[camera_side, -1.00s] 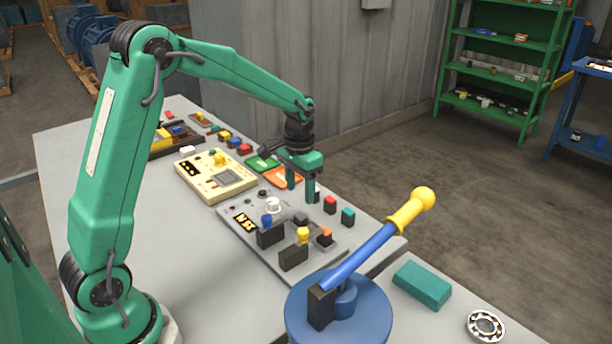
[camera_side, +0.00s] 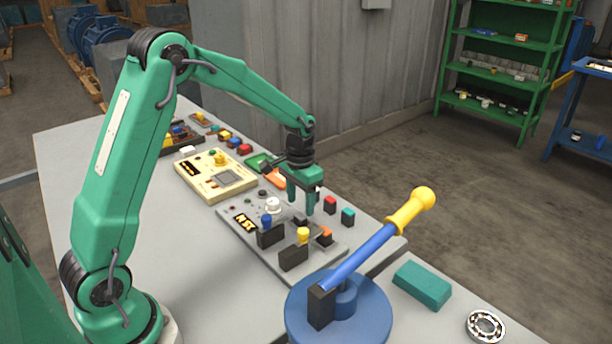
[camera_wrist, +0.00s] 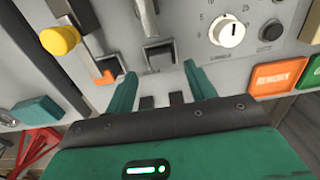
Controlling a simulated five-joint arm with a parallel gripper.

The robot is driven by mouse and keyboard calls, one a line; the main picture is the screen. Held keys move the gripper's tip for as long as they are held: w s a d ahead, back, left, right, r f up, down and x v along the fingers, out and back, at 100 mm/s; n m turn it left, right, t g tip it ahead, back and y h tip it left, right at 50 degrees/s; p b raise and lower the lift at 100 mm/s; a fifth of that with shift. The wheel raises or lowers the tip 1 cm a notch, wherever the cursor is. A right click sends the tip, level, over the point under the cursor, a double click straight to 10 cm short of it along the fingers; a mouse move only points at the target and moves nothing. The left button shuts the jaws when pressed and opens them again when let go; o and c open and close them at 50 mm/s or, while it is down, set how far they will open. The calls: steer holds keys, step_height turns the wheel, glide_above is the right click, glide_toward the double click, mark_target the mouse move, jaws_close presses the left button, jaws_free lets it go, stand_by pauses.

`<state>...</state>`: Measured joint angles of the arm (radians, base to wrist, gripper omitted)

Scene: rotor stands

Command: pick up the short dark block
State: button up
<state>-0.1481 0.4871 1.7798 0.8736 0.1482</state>
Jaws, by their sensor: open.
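My gripper (camera_side: 302,208) is open and points down over the far edge of the grey control panel (camera_side: 240,220). In the wrist view its two green fingers (camera_wrist: 159,70) are spread apart. A dark grey slider piece (camera_wrist: 158,52) lies just past the fingertips. In the side view my gripper hides the spot behind it.
A red block (camera_side: 330,204) and a teal block (camera_side: 348,216) stand right of my gripper. Upright dark plates (camera_side: 293,258), a yellow knob (camera_side: 303,234) and a white dial (camera_side: 273,204) rise from the panel. A blue lever (camera_side: 360,255) stands in front.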

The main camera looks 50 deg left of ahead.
mark_target(300, 216)
steer(key=shift+f, duration=2.15)
steer(key=c, duration=1.1)
steer(key=shift+o, duration=0.2)
steer(key=shift+r, duration=0.2)
steer(key=shift+r, duration=0.6)
steer(key=r, duration=0.1)
steer(key=d+r, duration=0.1)
steer(key=r, duration=0.1)
steer(key=shift+s, duration=0.15)
steer(key=s+d+r, duration=0.4)
steer(key=d+r, duration=0.2)
steer(key=d, duration=0.3)
steer(key=shift+d+r, duration=0.2)
steer(key=shift+d, duration=0.15)
